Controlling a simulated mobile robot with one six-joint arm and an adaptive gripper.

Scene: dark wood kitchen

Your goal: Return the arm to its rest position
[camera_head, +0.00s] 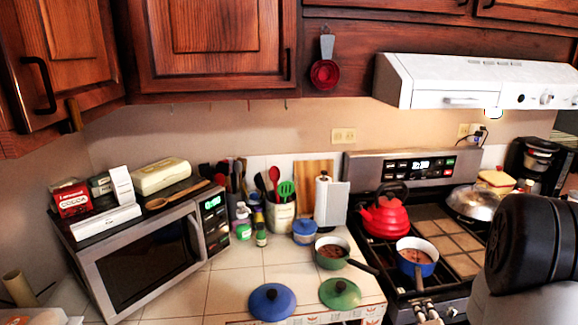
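A black rounded joint (530,248) and a grey link (520,305) of my own arm fill the lower right corner of the head view. They hide part of the stove's right side. My gripper does not show in this view, so I cannot tell whether it is open or shut, or whether it holds anything.
A red kettle (385,217) and a blue pot (416,262) stand on the stove. A green pot (333,254), a blue lid (272,301) and a green lid (340,293) are on the tiled counter. A microwave (145,262) stands left. The white hood (480,80) overhangs the stove.

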